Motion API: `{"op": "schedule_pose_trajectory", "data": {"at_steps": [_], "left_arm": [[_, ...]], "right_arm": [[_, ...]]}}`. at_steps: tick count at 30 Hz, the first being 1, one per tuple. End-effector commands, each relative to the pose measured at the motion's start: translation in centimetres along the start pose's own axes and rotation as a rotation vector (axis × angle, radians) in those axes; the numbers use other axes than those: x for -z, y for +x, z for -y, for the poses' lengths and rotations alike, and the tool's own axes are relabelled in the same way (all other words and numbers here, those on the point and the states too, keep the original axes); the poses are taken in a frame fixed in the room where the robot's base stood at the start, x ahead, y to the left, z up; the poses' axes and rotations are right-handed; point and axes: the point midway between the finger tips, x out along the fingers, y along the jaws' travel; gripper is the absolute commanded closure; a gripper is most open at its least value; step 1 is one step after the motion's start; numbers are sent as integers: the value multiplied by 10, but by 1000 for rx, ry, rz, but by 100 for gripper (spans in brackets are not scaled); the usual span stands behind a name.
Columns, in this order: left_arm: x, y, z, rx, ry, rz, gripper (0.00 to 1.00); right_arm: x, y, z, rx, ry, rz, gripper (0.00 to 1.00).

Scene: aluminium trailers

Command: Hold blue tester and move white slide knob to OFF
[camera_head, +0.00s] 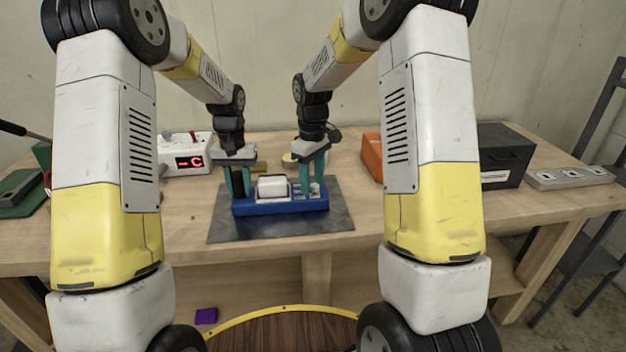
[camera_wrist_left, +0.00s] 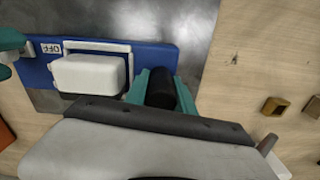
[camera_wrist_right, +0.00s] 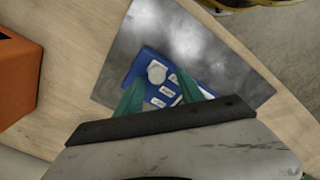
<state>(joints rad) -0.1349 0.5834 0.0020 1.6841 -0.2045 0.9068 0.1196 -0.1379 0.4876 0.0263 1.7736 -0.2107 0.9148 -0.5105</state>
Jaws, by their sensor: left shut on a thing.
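The blue tester (camera_head: 290,207) lies on a dark mat. My left gripper (camera_head: 237,184) is shut around the black cylindrical handle (camera_wrist_left: 160,89) at the tester's left end. The white slide knob (camera_head: 272,187) is a chunky block beside that handle; it also shows in the left wrist view (camera_wrist_left: 90,75), on a white frame. An OFF label (camera_wrist_left: 50,48) sits by the frame's end away from the handle. My right gripper (camera_head: 312,178) is open over the tester's right end. Its teal fingers stand apart around small white labels (camera_wrist_right: 164,96) and a round white part (camera_wrist_right: 156,72).
The grey mat (camera_head: 230,228) lies on the wooden bench. A white box with a red display (camera_head: 190,160) stands to the left. An orange bin (camera_head: 372,155) and a dark box (camera_head: 500,155) stand to the right. Bare wood lies around the mat.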

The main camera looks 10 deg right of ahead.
Motion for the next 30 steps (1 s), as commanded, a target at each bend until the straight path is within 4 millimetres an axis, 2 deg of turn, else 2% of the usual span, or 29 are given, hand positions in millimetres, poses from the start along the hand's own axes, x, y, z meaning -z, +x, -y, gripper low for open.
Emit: {"op": "schedule_pose_trajectory", "data": {"at_steps": [7, 11, 24, 30], "left_arm": [[0, 2, 0, -1, 0, 2, 100], [0, 2, 0, 0, -1, 1, 100], [0, 1, 1, 2, -2, 0, 100], [0, 1, 2, 2, -2, 0, 100]], "right_arm": [[-2, 0, -2, -1, 2, 3, 55], [-1, -12, -2, -3, 3, 0, 55], [0, -98, -1, -3, 1, -1, 55], [0, -117, 0, -1, 1, 1, 55]]}}
